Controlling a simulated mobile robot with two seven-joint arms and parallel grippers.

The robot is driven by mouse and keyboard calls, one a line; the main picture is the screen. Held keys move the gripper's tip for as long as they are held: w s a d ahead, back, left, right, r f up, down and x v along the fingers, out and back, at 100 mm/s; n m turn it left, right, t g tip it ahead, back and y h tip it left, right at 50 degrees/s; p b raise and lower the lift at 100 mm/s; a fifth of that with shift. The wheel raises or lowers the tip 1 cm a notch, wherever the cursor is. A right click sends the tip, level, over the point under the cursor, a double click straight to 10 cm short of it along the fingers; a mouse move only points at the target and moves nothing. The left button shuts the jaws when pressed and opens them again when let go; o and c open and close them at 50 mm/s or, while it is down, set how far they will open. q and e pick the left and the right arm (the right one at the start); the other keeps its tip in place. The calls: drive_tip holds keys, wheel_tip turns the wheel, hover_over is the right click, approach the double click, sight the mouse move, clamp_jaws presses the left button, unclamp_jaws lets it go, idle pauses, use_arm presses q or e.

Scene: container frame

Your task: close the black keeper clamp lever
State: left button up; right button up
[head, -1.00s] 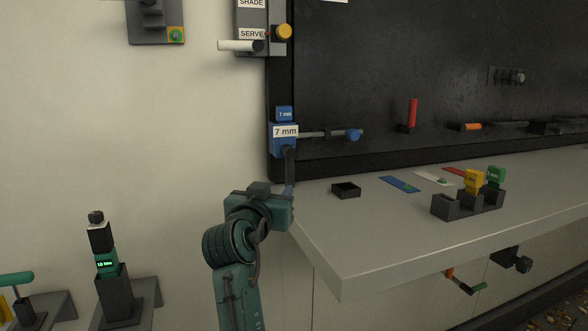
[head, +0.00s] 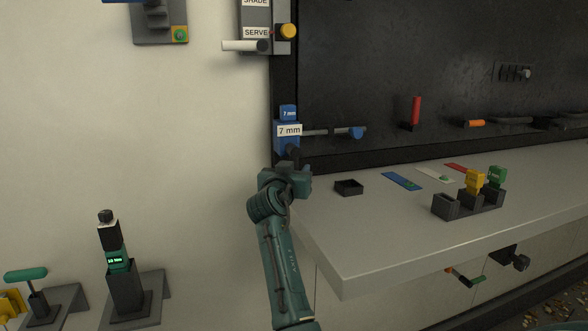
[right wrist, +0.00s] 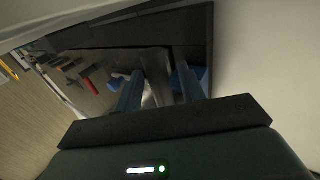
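The blue keeper clamp (head: 287,137) with a "7 mm" label sits at the lower left corner of the dark board's frame. Its black lever (head: 293,155) shows just below the label, partly hidden by my right gripper (head: 296,167). In the right wrist view, my right gripper's two blue-grey fingers (right wrist: 157,88) stand apart, one on each side of a grey bar that looks like the lever (right wrist: 156,70). Whether both fingers press on it cannot be made out. The clamp's blue parts show just beyond the right finger. My left gripper is not in view.
A grey bench (head: 400,235) runs right of my arm, its near corner close to it. It carries a small black tray (head: 349,188), coloured strips and a dark block rack (head: 468,206). A rod with a blue end (head: 357,132) juts right from the clamp.

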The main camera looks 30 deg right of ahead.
drive_tip(key=shift+c, duration=0.5)
clamp_jaws()
